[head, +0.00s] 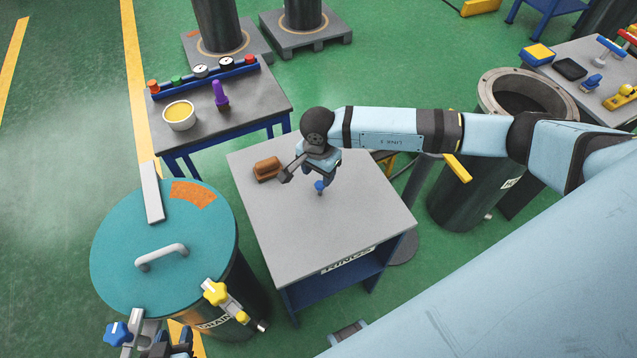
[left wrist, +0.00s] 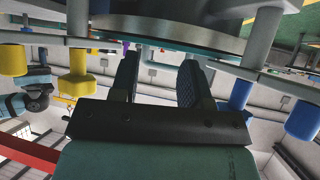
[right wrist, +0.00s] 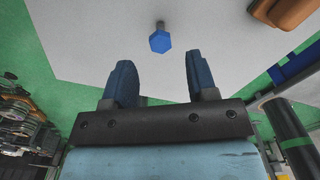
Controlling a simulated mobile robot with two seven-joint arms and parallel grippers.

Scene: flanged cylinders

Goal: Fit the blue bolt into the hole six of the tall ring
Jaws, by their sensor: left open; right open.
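The blue bolt (head: 320,187) is on the grey table, its head towards my right gripper (head: 318,172). In the right wrist view the blue bolt (right wrist: 160,41) is just beyond and between the fingertips of my open, empty right gripper (right wrist: 158,72), not gripped. My left gripper (head: 180,346) is partly cut off at the bottom of the head view, beside the teal-lidded cylinder. In the left wrist view the left gripper (left wrist: 158,75) is open and empty under a flange edge. An open cylinder with a holed ring flange (head: 490,92) stands at right; hole numbers are unreadable.
The grey table (head: 290,240) also holds a brown block (head: 267,168). The teal lid (head: 115,245) has a handle, and yellow (head: 214,291) and blue (head: 118,333) knobs at its edge. A side table (head: 250,105) carries a yellow-filled bowl (head: 179,114) and a purple-handled tool (head: 220,94).

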